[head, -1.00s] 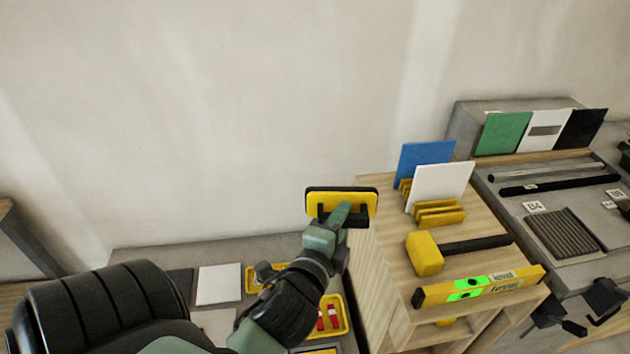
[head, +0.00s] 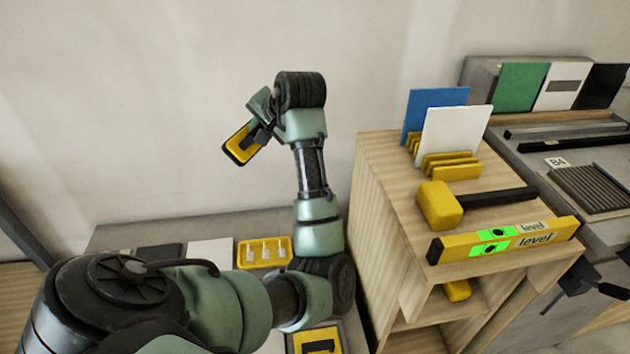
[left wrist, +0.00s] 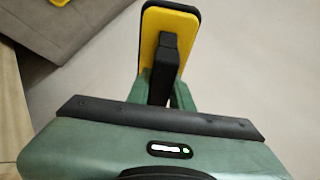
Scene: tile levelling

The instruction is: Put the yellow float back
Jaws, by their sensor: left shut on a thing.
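The yellow float (head: 239,149) has a yellow plate with a dark rim and a black handle. My left gripper (head: 258,132) is shut on its handle and holds it tilted in the air, in front of the wall and well above the low grey surface. In the left wrist view the float (left wrist: 154,28) shows with its handle between the fingers (left wrist: 163,85). A yellow patch with a black handle-like shape (head: 316,342) lies at the bottom of the head view, partly cut off; I cannot tell what it is. My right gripper is not in view.
A wooden cabinet (head: 375,200) stands right of my arm, with a yellow mallet (head: 440,205), a level (head: 505,240) and upright tiles (head: 455,135) on top. A yellow tray (head: 264,252) and a white tile (head: 209,252) lie on the low grey surface (head: 130,236).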

